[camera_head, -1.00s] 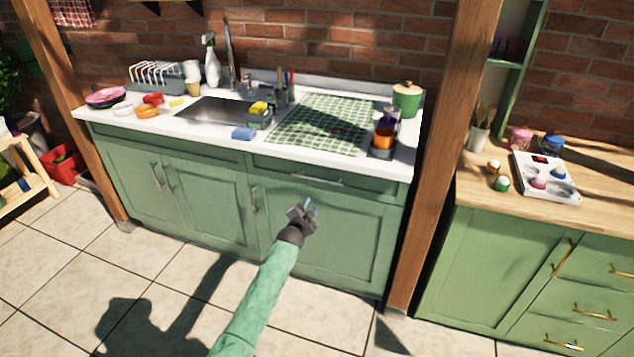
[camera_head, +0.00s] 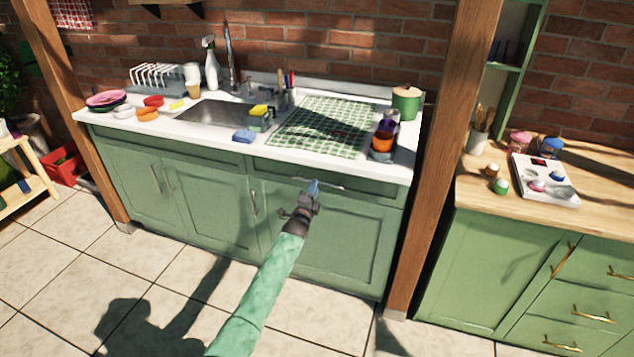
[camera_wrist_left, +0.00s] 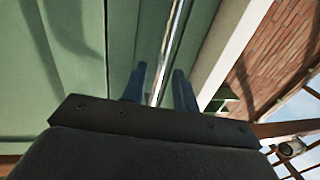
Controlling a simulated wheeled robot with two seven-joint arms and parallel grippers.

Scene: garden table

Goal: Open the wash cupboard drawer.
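The wash cupboard (camera_head: 190,205) is a green unit under a white counter, and its drawer (camera_head: 272,169) is a shut panel just below the counter's right half. The drawer's slim metal handle (camera_head: 334,187) runs along the panel, partly covered by my gripper. My left gripper (camera_head: 313,188) is at the middle of the handle, with its blue fingers pointing at the drawer. In the left wrist view the fingers (camera_wrist_left: 160,86) are apart, and the handle (camera_wrist_left: 172,42) runs between them in the picture. Contact cannot be told. My right gripper is not in view.
The counter holds a sink (camera_head: 205,112), a checked cloth (camera_head: 320,126), a green pot (camera_head: 406,101) and stacked cups (camera_head: 384,140). A wooden post (camera_head: 430,170) stands right of the cupboard. The tiled floor (camera_head: 55,260) in front is clear.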

